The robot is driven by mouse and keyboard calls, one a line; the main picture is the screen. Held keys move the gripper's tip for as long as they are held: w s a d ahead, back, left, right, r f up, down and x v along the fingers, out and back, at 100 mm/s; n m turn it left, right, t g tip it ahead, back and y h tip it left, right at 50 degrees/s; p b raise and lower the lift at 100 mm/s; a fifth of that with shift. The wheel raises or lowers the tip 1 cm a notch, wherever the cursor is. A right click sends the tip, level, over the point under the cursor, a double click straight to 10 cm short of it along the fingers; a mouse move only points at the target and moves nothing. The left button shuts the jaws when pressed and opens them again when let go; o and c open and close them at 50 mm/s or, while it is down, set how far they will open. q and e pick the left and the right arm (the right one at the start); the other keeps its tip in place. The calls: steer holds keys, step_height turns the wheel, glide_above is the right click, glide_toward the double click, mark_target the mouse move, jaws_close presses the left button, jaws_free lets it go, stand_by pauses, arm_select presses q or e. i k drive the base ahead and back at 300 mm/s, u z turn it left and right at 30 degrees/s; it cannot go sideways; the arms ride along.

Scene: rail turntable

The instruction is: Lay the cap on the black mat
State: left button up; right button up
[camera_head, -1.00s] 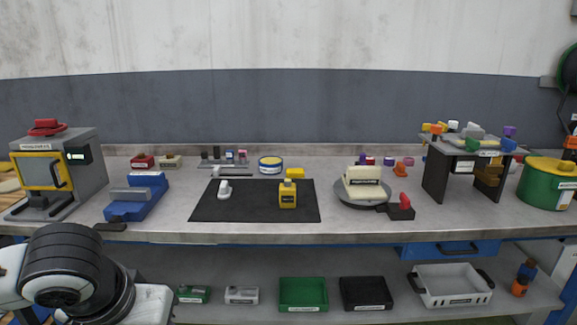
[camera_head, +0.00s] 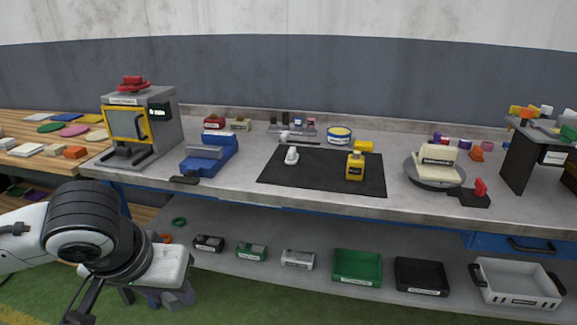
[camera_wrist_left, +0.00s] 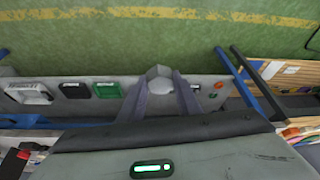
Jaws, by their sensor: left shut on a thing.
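The black mat (camera_head: 325,180) lies flat on the grey workbench, near its front edge. A white piece (camera_head: 291,156) and a yellow bottle (camera_head: 355,166) stand on it. My left gripper (camera_head: 176,298) is low at the left, in front of the lower shelf and well away from the mat. In the left wrist view my left gripper (camera_wrist_left: 160,84) is shut on a small light grey faceted piece, which looks like the cap (camera_wrist_left: 158,72). In the head view the held piece cannot be made out. My right gripper is not in view.
A blue vise (camera_head: 210,154) and a grey machine (camera_head: 140,125) stand left of the mat. A round pan (camera_head: 434,176) is to its right. The lower shelf holds a green tray (camera_head: 357,267) and other bins. The mat's front left is bare.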

mark_target(316, 176)
steer(key=u, duration=1.8)
steer(key=i, duration=1.65)
steer(key=z, duration=3.3)
steer(key=i, duration=1)
steer(key=u, duration=0.05)
